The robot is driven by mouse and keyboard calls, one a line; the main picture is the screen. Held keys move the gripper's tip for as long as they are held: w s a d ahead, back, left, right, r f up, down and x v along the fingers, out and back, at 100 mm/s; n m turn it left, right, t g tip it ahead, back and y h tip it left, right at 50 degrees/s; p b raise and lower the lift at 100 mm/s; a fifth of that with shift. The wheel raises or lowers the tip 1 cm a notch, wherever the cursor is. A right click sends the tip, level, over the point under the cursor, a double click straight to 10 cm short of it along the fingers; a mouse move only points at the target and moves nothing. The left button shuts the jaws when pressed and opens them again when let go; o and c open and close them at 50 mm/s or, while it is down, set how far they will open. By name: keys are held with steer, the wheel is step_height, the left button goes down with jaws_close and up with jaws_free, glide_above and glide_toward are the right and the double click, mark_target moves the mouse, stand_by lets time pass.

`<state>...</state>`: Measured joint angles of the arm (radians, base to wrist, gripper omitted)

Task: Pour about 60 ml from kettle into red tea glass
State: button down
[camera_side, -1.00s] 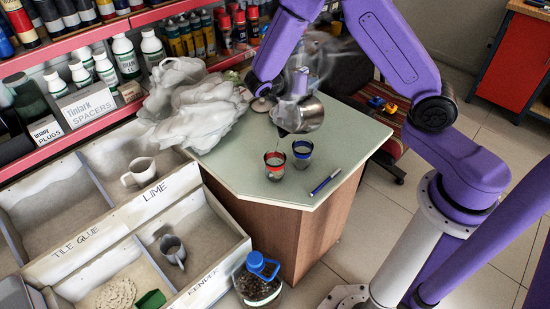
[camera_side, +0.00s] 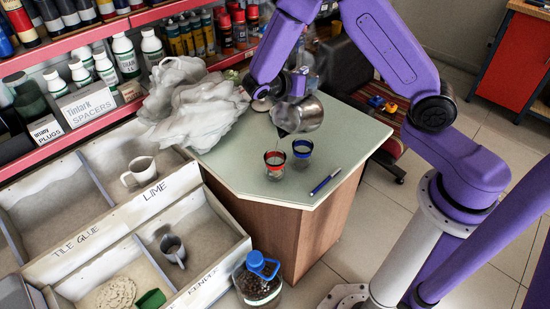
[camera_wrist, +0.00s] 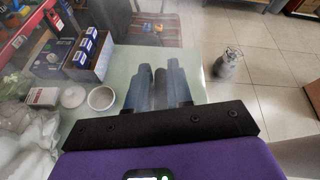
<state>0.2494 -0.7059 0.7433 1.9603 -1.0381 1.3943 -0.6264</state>
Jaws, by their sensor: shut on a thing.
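The metal kettle (camera_side: 306,113) hangs above the green-grey counter in the side view, tilted with its dark spout low at the left. My gripper (camera_side: 298,82) is shut on it from above; the grip itself is partly hidden by my arm. The red tea glass (camera_side: 275,164), red-rimmed, stands upright on the counter below the spout, with a gap between. In the wrist view my gripper's fingers (camera_wrist: 160,85) show, but I cannot make out the kettle there.
A blue-rimmed glass (camera_side: 302,153) stands close to the right of the red one. A blue pen (camera_side: 325,182) lies near the counter's (camera_side: 245,180) front edge. Crumpled white plastic (camera_side: 195,103) covers the left side. Bins with mugs lie further left.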

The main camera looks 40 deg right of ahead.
steer(key=shift+a+h+p, duration=0.5)
steer(key=shift+a+p, duration=0.05)
stand_by(1.4)
steer(key=shift+d, duration=0.1)
steer(key=d+y, duration=0.2)
steer(key=shift+d+r, duration=0.1)
steer(key=shift+d, duration=0.25)
steer(key=shift+d+f+y, duration=0.2)
steer(key=shift+d+y, duration=0.05)
steer(key=shift+y, duration=0.15)
steer(key=shift+d+y, duration=0.4)
steer(key=shift+d, duration=0.1)
steer(key=shift+w+d+f+y, duration=0.1)
steer(key=shift+d+f+y, duration=0.65)
steer(key=shift+y, duration=0.35)
steer(key=shift+d, duration=0.1)
